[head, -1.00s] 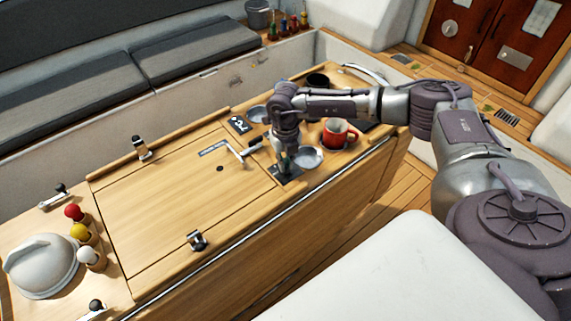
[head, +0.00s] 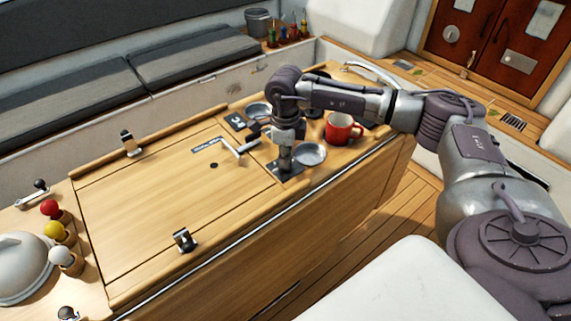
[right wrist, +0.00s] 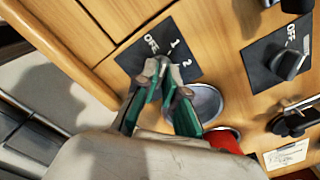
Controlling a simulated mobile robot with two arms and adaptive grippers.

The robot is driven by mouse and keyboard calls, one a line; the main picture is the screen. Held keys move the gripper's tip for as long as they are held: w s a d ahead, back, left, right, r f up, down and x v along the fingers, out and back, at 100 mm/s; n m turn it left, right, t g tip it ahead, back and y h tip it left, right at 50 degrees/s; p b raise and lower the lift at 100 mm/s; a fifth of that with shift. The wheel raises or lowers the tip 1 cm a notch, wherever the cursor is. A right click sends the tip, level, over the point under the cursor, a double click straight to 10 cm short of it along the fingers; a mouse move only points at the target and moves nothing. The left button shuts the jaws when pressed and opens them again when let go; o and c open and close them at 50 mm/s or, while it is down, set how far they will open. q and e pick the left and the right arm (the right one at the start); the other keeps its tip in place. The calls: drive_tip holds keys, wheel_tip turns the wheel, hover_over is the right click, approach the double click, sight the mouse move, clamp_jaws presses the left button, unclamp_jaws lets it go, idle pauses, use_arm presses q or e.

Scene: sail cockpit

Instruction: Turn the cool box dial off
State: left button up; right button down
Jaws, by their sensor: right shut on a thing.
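A black dial plate (right wrist: 188,48) marked OFF, 1 and 2 lies on the wooden box top. It also shows in the head view (head: 290,173) at the box's front right. My right gripper (right wrist: 165,68) points down over this plate, and its fingertips are shut on the dial. The dial itself is mostly hidden by the fingers, so its pointing direction cannot be read. In the head view my right gripper (head: 285,162) stands upright on the plate. A second plate with a black knob (right wrist: 289,63), also marked OFF, lies apart from it. My left gripper is not in view.
A metal dish (head: 312,154) and a red mug (head: 342,129) stand close to the right of my gripper. A crank handle (head: 240,147) lies to its left. The wooden lid (head: 150,205) is mostly clear, with latches at its edges.

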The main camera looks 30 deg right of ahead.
drive_tip(key=n+b, duration=0.3)
drive_tip(key=n, duration=0.1)
drive_tip(key=shift+w, duration=0.1)
drive_tip(key=shift+r+n+b, duration=0.1)
drive_tip(key=shift+n+b, duration=0.9)
drive_tip(key=shift+n, duration=0.6)
drive_tip(key=c, duration=1.3)
unclamp_jaws()
drive_tip(key=shift+o, duration=0.2)
wheel_tip(320, 180, up, 12)
